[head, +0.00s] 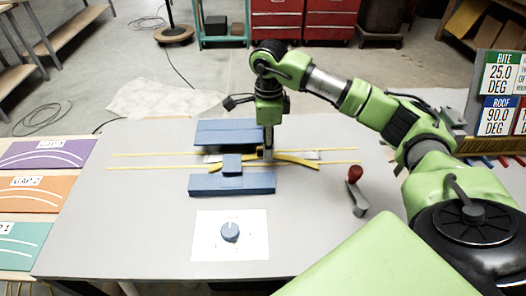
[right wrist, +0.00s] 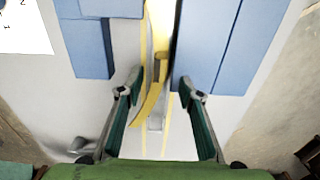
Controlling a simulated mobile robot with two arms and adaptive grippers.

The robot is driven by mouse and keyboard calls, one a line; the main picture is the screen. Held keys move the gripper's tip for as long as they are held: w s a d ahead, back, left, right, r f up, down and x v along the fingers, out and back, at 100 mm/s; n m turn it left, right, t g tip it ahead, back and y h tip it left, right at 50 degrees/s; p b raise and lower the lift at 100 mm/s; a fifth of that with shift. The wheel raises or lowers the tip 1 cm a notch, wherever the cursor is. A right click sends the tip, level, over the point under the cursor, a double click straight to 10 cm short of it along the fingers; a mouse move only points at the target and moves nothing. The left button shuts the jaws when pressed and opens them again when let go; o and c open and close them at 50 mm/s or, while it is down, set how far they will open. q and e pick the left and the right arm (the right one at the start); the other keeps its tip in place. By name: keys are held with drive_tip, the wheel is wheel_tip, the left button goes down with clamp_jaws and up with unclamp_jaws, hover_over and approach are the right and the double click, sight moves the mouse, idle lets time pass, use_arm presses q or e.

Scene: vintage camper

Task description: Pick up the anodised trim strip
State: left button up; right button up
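The anodised trim strip appears as a yellow-gold strip (head: 298,161) running left to right between two blue blocks on the table, its right end sticking out past them. In the right wrist view its curved end (right wrist: 148,106) shows between my fingers. My right gripper (head: 267,157) points down over the strip just right of the small central blue block. In the right wrist view the right gripper (right wrist: 160,77) is open, one finger on each side of the strip, with gaps. The strip's middle is partly hidden by the central block. My left gripper is not in view.
A long blue block (head: 226,132) lies behind the strip, another (head: 250,184) in front, and a small one (head: 232,160) between. Coloured cards (head: 40,194) lie left. The table's left front is clear.

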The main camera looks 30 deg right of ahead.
drive_tip(key=shift+f, duration=0.8)
clamp_jaws()
drive_tip(key=shift+r+b, duration=0.35)
drive_tip(key=shift+r, duration=0.25)
drive_tip(key=s+a+r+b, duration=0.2)
drive_tip(key=s+a+r, duration=0.6)
drive_tip(key=s+r, duration=0.3)
drive_tip(key=shift+a+r, duration=0.4)
drive_tip(key=shift+r, duration=0.05)
